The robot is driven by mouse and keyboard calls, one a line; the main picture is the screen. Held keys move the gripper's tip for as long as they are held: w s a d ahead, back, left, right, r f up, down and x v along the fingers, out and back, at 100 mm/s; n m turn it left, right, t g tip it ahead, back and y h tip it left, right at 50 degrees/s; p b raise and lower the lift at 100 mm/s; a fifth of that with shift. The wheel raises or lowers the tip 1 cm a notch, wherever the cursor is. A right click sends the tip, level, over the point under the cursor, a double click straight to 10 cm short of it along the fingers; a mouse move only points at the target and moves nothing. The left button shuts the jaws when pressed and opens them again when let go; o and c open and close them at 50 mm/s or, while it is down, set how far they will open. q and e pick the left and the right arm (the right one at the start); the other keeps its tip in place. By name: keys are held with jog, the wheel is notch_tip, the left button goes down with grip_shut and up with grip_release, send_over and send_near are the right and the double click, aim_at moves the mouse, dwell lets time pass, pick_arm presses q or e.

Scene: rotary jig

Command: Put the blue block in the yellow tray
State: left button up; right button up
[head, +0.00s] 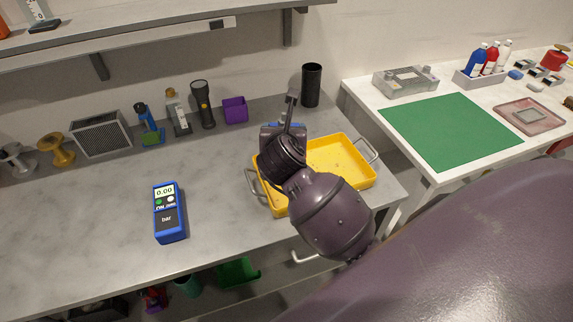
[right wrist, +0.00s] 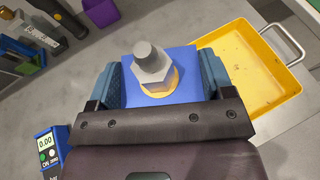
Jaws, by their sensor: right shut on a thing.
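My right gripper (right wrist: 160,85) is shut on the blue block (right wrist: 188,68), with one finger on each side of it. The block carries a grey hex bolt (right wrist: 150,66) with a yellowish ring at its base. The yellow tray (right wrist: 294,88) shows just to the right of the block in the right wrist view. In the head view the tray (head: 350,181) stands on the grey bench, and my right wrist covers its left part. The right gripper (head: 284,127) is near the tray's back left corner there, with the block mostly hidden. My left gripper is not in view.
A blue pressure meter (head: 169,212) lies left of the tray. A purple bin (head: 235,110), a black flashlight (head: 203,104) and a black cup (head: 312,85) stand along the back. The tray has metal handles (head: 366,151). The bench's left middle is clear.

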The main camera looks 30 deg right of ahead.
notch_tip(320, 180, down, 11)
jog(key=shift+f+b, duration=0.1)
jog(key=shift+b, duration=0.6)
jog(key=shift+f, duration=0.2)
jog(key=shift+f, duration=0.2)
jog(key=o, duration=1.2)
jog(key=shift+r, duration=0.2)
jog(key=shift+s+a, duration=0.3)
jog(key=shift+s, duration=0.05)
jog(key=v, duration=1.1)
